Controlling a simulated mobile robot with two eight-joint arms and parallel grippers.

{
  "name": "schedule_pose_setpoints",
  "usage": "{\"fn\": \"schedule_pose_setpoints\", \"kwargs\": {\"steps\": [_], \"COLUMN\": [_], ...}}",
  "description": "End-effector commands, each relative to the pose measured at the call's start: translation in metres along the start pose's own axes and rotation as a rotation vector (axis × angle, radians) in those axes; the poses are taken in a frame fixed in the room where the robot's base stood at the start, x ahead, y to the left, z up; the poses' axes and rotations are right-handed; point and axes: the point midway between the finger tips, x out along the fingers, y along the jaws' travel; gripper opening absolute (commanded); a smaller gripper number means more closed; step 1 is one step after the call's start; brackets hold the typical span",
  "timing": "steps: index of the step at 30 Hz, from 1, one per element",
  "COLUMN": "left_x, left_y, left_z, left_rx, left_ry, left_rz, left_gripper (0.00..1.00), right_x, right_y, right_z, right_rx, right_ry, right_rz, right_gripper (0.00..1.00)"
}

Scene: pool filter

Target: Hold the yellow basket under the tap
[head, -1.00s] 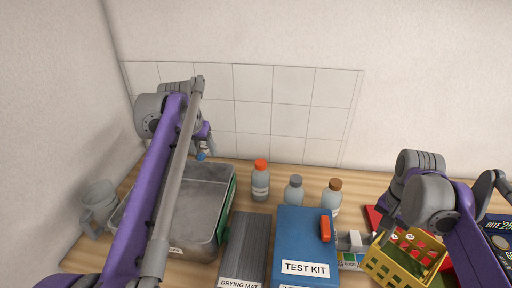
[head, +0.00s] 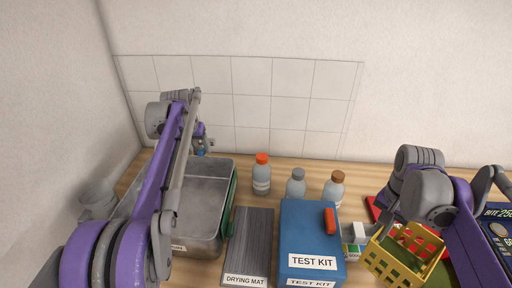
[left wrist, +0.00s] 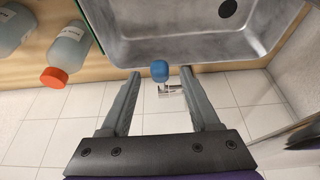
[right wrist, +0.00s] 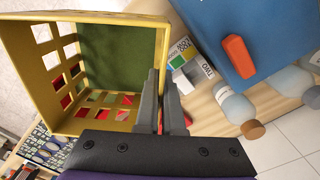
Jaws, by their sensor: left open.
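The yellow basket (head: 372,262) is at the lower right in the head view, with square holes in its walls and a green panel inside. It also fills the upper left of the right wrist view (right wrist: 100,17). My right gripper (right wrist: 161,85) is shut on its wall. The tap's blue knob (left wrist: 159,70) and pale body (left wrist: 172,91) show in the left wrist view beyond the metal sink's (left wrist: 200,52) edge. My left gripper (left wrist: 160,75) is open, its fingers on either side of the knob with gaps. In the head view the arm partly hides the tap.
A drying mat (head: 250,240) and a blue test kit (head: 312,235) with an orange latch lie between the sink and basket. Several bottles (head: 261,175) stand behind them. A grey jug (head: 97,198) is left of the sink. A red item lies near the basket.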

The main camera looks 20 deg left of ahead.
Motion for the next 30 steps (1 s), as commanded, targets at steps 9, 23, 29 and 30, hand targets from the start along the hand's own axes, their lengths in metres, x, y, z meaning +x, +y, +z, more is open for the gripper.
{"fn": "schedule_pose_setpoints", "kwargs": {"steps": [9,23,29,30], "left_x": [0.024,0.024,0.024,0.024], "left_y": [0.001,0.0,0.0,0.0], "left_z": [0.0,0.0,0.0,0.0], "left_rx": [0.0,0.0,0.0,0.0], "left_ry": [0.0,0.0,0.0,0.0], "left_rz": [0.0,0.0,0.0,0.0], "left_gripper": [0.62,0.21,0.0,0.0], "right_x": [0.001,0.001,0.001,0.001], "right_y": [0.0,0.0,0.0,0.0], "right_z": [0.0,0.0,0.0,0.0], "right_rx": [0.0,0.0,0.0,0.0], "right_ry": [-0.001,-0.001,-0.001,-0.001], "right_rz": [0.001,0.001,0.0,0.0], "right_gripper": [0.0,0.0,0.0,0.0]}}
